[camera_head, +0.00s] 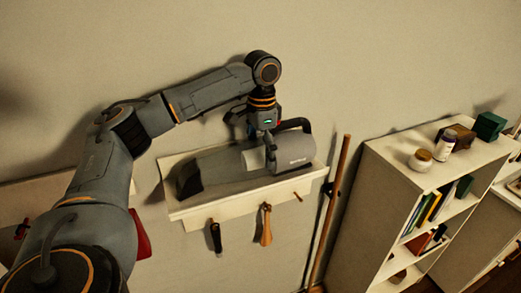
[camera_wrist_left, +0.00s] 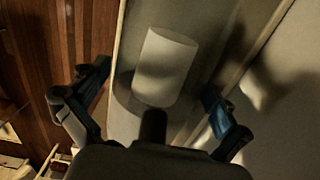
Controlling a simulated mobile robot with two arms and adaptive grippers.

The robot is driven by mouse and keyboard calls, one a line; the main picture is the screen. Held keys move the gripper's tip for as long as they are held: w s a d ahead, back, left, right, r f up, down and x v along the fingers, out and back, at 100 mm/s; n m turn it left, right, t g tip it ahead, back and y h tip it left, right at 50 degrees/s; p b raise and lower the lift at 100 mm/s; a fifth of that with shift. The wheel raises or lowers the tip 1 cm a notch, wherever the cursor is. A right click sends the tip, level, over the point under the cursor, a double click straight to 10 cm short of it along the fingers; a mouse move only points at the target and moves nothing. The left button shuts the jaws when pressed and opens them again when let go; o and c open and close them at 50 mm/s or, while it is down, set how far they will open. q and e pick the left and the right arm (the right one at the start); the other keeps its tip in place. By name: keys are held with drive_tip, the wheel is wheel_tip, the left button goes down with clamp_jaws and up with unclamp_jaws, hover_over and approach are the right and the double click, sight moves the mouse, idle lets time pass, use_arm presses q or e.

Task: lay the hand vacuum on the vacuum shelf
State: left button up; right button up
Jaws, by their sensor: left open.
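The grey hand vacuum (camera_head: 222,165) lies lengthwise on the pale vacuum shelf (camera_head: 247,199) on the wall, with its dark nozzle end to the left and its black handle at the right. My left gripper (camera_head: 262,138) is over the vacuum's right half, pointing down, with its fingers partly hidden. In the left wrist view the gripper (camera_wrist_left: 153,110) has its two fingers spread wide, one on each side of the vacuum (camera_wrist_left: 165,65) with its light band. Whether a finger touches it I cannot tell. My right gripper is not in view.
Tools hang on hooks below the shelf, including a wooden-handled brush (camera_head: 265,226). A wooden pole (camera_head: 329,215) leans just right of the shelf. A white bookcase (camera_head: 375,190) with jars and boxes on top stands further right. The wall above is clear.

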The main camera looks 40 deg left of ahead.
use_arm(q)
drive_tip(key=shift+w+r, duration=0.1)
drive_tip(key=shift+r, duration=0.25)
wheel_tip(320, 180, up, 12)
drive_tip(key=shift+d+f, duration=0.1)
drive_tip(key=shift+f, duration=0.15)
